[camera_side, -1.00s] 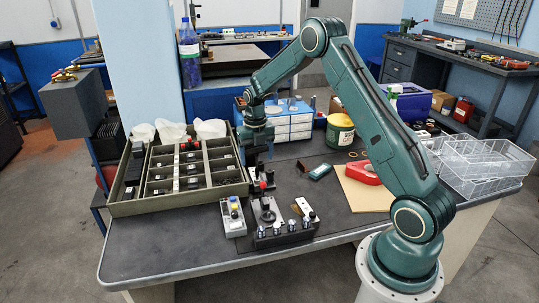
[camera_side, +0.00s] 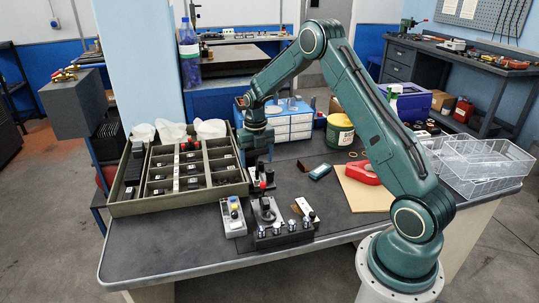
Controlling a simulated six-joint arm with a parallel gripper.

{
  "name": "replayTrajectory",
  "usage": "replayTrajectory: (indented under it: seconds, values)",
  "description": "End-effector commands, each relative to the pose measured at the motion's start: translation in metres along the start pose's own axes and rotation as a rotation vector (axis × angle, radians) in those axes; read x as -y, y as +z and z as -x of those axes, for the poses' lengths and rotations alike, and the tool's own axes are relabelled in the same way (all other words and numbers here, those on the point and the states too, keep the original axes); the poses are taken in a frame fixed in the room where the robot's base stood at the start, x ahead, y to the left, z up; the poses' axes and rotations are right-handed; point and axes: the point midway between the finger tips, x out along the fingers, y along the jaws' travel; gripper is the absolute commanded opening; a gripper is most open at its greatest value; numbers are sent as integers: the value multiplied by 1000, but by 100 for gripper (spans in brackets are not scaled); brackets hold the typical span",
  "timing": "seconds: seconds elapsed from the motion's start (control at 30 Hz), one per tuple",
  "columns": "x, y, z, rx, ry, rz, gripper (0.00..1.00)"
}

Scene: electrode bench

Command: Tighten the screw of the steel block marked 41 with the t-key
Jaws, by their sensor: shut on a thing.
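My gripper (camera_side: 258,160) points down between the compartment tray and the small fixtures at the middle of the bench. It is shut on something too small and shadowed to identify. A dark base (camera_side: 284,237) with several shiny round knobs stands at the bench's front. Just behind it is a dark upright piece (camera_side: 266,204). A light grey block (camera_side: 233,218) with a yellow and blue top stands to its left. Small black and red pieces (camera_side: 263,184) stand below my gripper. I cannot read the mark 41 on any block or make out the t-key.
The olive tray (camera_side: 180,207) with labelled compartments and white bags fills the left of the bench. A red tape dispenser (camera_side: 361,173) lies on a tan board (camera_side: 366,197). Clear plastic bins (camera_side: 490,175) stand at the right. The bench's front left is free.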

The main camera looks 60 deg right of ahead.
Motion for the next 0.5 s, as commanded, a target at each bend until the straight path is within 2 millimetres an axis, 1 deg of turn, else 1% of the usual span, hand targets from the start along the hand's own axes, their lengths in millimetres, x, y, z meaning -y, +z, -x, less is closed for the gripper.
replayTrajectory:
  seconds: [0.5]
  values:
    - [0, 0, -7, 1, 0, 0, 51]
